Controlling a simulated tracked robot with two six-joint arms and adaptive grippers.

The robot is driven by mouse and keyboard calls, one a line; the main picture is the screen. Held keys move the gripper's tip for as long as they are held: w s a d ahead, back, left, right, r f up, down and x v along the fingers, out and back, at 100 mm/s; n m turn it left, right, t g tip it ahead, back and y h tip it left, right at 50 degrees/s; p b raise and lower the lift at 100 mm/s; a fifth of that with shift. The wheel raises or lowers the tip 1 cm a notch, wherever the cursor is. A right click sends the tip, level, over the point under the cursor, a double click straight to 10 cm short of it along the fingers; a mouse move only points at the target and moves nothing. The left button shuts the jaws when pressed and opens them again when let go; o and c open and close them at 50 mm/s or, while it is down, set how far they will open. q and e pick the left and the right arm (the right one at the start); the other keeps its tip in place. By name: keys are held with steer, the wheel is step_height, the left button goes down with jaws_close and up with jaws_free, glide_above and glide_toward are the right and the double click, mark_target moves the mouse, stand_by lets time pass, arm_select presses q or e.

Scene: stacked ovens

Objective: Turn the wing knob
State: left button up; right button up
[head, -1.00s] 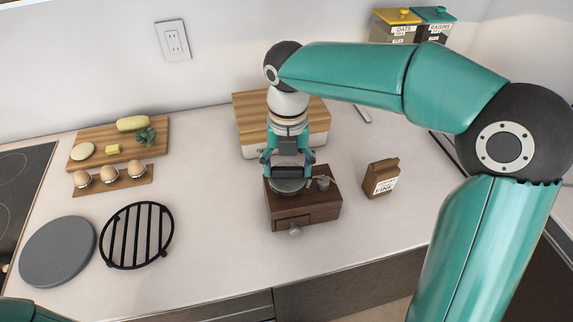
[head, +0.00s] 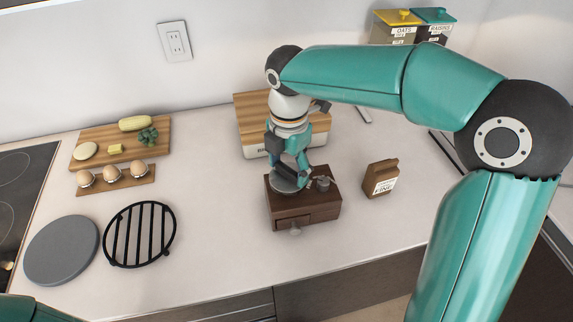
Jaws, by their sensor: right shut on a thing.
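A dark brown wooden grinder box (head: 291,213) stands on the counter with a front drawer and a small grey drawer pull (head: 295,230). A round grey metal piece (head: 284,186) sits on its top, with a small grey cylindrical piece (head: 323,184) at the right. My right gripper (head: 296,181) points down onto the round metal piece and is shut on the wing knob there. The knob itself is hidden by the fingers. My left gripper is out of view; only a teal bit of my left arm shows at the bottom left corner.
A wooden-topped bread box (head: 252,121) stands behind the grinder. A brown paper bag (head: 380,178) is to its right. A black trivet (head: 140,235), grey disc (head: 61,250), egg holder (head: 103,184) and cutting board (head: 90,138) lie left. Counter between trivet and grinder is clear.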

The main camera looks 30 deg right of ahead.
steer(key=m, duration=0.3)
steer(key=shift+m, duration=0.4)
steer(key=m, duration=0.3)
steer(key=shift+m, duration=0.3)
steer(key=m, duration=0.6)
steer(key=m+b, duration=0.1)
steer(key=m, duration=0.6)
steer(key=shift+m, duration=0.3)
steer(key=m, duration=0.2)
steer(key=shift+m, duration=0.3)
steer(key=m, duration=0.4)
steer(key=shift+m+b, duration=0.3)
steer(key=o, duration=1.1)
steer(key=shift+o, duration=0.2)
